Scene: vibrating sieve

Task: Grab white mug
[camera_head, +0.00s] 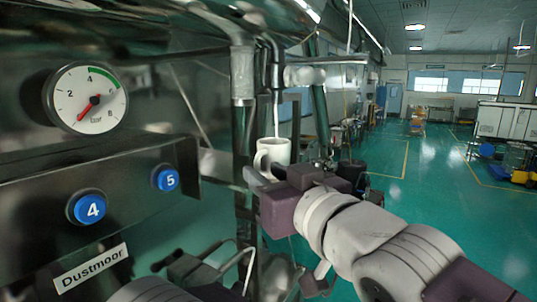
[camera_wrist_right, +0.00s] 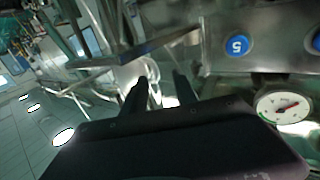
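A white mug (camera_head: 271,154) stands upright near the middle of the head view, below a thin vertical pipe, with its handle toward the left. My right gripper (camera_head: 260,180) is right at the mug's lower part and hides its base. In the right wrist view, the two dark fingers of the right gripper (camera_wrist_right: 161,88) stand apart. A bright whitish shape shows just beyond them, but I cannot tell for sure that it is the mug. I cannot tell whether the fingers touch the mug. My left gripper (camera_head: 182,266) is low at the left, dark, its fingers unclear.
A metal panel with a pressure gauge (camera_head: 88,98), blue button 4 (camera_head: 87,207) and blue button 5 (camera_head: 166,179) fills the left side. Open green floor (camera_head: 440,190) lies to the right.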

